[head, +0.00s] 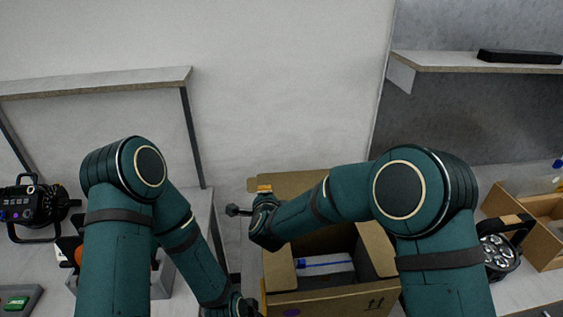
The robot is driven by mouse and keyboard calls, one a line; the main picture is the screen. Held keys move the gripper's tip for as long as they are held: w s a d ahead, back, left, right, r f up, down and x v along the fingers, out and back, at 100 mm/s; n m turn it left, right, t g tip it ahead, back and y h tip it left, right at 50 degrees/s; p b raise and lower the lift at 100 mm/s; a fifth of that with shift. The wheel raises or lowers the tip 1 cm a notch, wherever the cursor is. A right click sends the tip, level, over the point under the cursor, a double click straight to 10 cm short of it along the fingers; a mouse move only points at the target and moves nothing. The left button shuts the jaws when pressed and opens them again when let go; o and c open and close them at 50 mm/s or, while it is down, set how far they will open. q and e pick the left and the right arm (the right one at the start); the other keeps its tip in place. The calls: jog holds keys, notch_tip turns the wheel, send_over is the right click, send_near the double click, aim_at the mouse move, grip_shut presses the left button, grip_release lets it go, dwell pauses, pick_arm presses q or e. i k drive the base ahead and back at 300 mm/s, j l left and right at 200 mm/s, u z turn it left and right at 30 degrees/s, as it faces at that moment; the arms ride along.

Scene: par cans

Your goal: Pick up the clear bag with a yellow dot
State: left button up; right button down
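I cannot make out the clear bag with a yellow dot for certain. A pale, see-through item with blue and a small yellow patch (556,179) shows at the right edge, in or behind the cardboard tray, and is partly cut off. My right gripper (236,210) is over the left rim of the open cardboard box (325,303), seen from the side; its fingers are too small to read. My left gripper (246,309) is at the bottom edge, left of the box and mostly cut off. I see nothing held in either.
The box holds a white and blue item (325,264). A cardboard tray (545,243) and a round lamp (498,252) stand at right. A black stage light (30,208) stands at left. Shelves (100,80) line the wall, and a black bar (520,56) lies on the right one.

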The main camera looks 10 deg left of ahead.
aim_at(336, 270)
jog(key=k, duration=1)
